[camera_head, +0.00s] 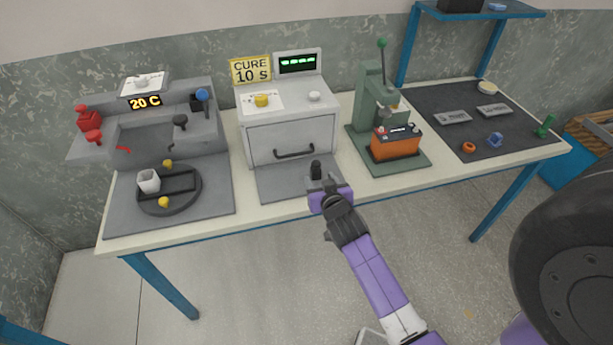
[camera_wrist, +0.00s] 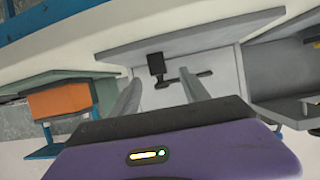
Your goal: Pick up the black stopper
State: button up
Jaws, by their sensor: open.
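The black stopper (camera_head: 316,170) stands upright on the grey mat in front of the white oven. In the wrist view the black stopper (camera_wrist: 155,64) shows between and beyond my two fingers, near the dark door handle. My gripper (camera_head: 328,184) is just in front of it at the table's front edge, with its fingers spread. In the wrist view my gripper (camera_wrist: 163,88) is open, with nothing between the fingers. I cannot tell from the head view whether a finger touches the stopper.
The oven (camera_head: 290,130) has a protruding handle (camera_head: 294,151) behind the stopper. A green press (camera_head: 372,105) with an orange battery (camera_head: 395,143) stands to the right. A grey station (camera_head: 150,125) and a round black tray (camera_head: 169,206) are at left. The grey mat (camera_head: 275,185) is otherwise clear.

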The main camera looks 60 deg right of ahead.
aim_at(317, 171)
jog(key=x, duration=0.2)
jog(key=p+x, duration=0.1)
jog(key=x, duration=0.2)
jog(key=shift+w+d+r+p, duration=0.1)
jog(key=shift+d+r+p, duration=0.05)
jog(key=shift+d+p, duration=0.2)
jog(key=shift+w+d+f, duration=0.3)
jog(key=shift+w+d, duration=0.1)
jog(key=shift+d, duration=0.15)
grip_shut()
